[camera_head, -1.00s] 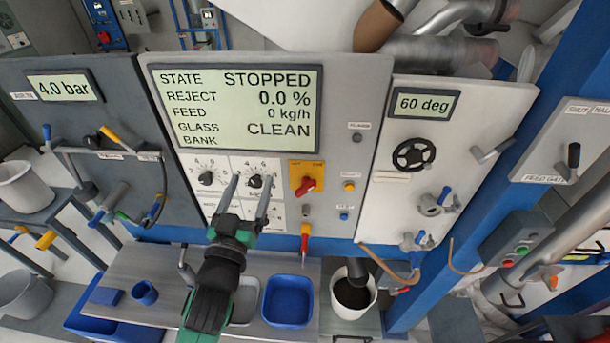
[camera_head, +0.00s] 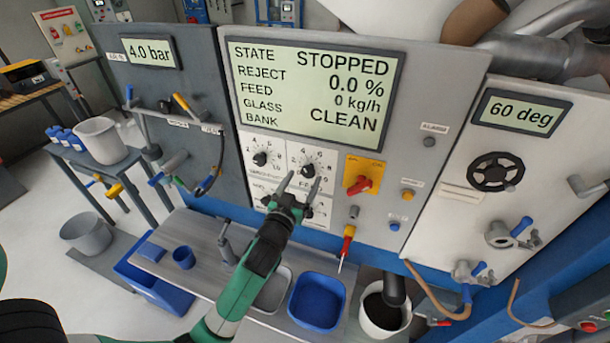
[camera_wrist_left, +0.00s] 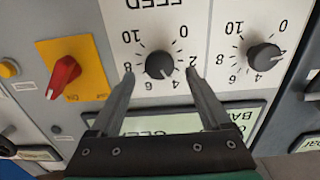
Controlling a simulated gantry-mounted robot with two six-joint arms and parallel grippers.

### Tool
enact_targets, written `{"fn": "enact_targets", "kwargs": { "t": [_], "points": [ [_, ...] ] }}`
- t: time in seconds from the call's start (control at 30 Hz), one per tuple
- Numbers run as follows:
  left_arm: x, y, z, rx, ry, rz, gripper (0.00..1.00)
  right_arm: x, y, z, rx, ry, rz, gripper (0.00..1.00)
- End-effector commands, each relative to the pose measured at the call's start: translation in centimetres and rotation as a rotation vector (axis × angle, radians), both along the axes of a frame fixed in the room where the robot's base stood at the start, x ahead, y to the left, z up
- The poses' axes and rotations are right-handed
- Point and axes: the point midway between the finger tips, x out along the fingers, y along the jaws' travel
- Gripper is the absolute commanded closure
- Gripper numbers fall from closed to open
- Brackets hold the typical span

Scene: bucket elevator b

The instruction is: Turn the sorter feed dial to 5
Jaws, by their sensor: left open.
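The sorter feed dial (camera_head: 308,170) is a black knob on a white plate with a printed number scale, below the large display. In the left wrist view it appears upside down under the FEED label, as a black knob (camera_wrist_left: 159,66) with numbers around it. I cannot tell its exact setting. My left gripper (camera_head: 300,184) is open in front of the plate. In the wrist view its two fingertips (camera_wrist_left: 159,73) lie on either side of the knob, with gaps showing. I cannot tell their distance from the panel. My right gripper is not in view.
A similar dial (camera_head: 262,158) is left of the feed dial. A red switch (camera_head: 359,184) on a yellow plate is to the right. The display (camera_head: 315,92) reads STOPPED, feed 0 kg/h. A blue bin (camera_head: 318,302) and a bucket (camera_head: 384,312) stand below.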

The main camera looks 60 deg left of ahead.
Motion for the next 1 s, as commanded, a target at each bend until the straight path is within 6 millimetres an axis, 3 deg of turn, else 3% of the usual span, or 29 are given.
{"fn": "enact_targets", "kwargs": {
  "t": [0.17,0.43,0.9,1.0],
  "points": [
    [1.4,1.4,0.0,0.001,0.001,0.0,0.19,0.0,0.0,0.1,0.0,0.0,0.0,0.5],
    [1.6,1.5,0.0,0.001,0.0,-0.001,0.19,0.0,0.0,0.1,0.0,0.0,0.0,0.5],
    [1.6,1.5,0.0,0.001,0.001,-0.001,1.0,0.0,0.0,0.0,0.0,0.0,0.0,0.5],
    [1.6,1.5,0.0,0.012,0.012,-0.001,1.0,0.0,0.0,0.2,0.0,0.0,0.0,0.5]
  ]
}}
